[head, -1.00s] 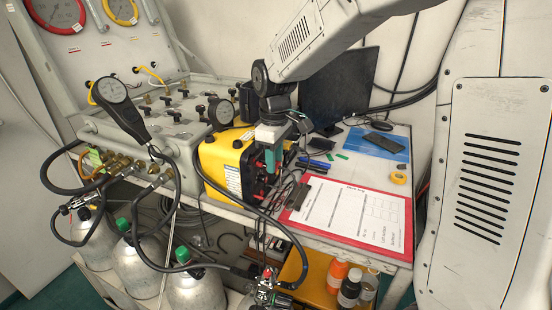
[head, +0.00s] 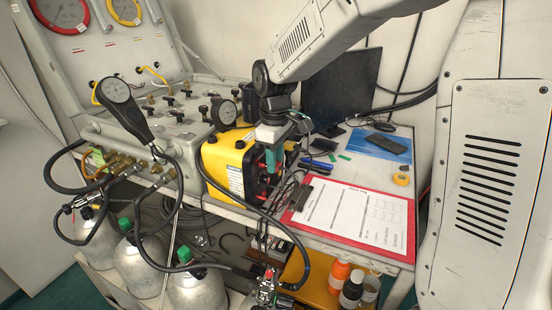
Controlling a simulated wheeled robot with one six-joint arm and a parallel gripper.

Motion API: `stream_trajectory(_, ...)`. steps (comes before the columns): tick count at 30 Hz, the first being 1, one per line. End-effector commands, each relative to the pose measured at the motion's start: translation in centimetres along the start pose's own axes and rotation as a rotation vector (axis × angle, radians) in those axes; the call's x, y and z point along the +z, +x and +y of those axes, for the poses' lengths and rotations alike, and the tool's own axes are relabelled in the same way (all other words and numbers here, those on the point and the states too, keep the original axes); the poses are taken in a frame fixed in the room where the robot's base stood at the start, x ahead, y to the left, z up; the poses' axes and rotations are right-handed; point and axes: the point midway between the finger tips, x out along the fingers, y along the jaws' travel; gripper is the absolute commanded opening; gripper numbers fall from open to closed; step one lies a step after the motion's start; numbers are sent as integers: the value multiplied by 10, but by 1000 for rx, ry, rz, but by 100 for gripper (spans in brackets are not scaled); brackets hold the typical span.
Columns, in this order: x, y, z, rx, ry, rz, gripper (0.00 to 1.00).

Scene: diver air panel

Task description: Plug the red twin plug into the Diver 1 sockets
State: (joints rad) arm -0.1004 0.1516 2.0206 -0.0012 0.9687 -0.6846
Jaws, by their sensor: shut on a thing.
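The yellow box (head: 221,162) stands on the bench beside the grey gauge panel. Its dark socket face points right, with small red parts and several dark leads in front of it. My gripper (head: 271,166) points down close in front of that face, its green fingers shut. It holds the red twin plug, which is mostly hidden by the fingers and too small to make out clearly. The Diver 1 sockets cannot be told apart here. I cannot tell whether the plug touches the face.
A red clipboard (head: 399,249) with a white form lies right of the box. Behind it are blue pens (head: 319,164), a blue pad (head: 368,139) and a yellow tape roll (head: 401,179). Black hoses and gas cylinders (head: 138,262) fill the lower left.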

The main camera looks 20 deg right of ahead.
Motion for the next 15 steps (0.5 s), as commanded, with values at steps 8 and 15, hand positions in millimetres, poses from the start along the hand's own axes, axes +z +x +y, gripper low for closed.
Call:
stream_trajectory(8,-3,0,0,1,-1,2,3)
stream_trajectory(15,-5,0,0,1,0,2,49)
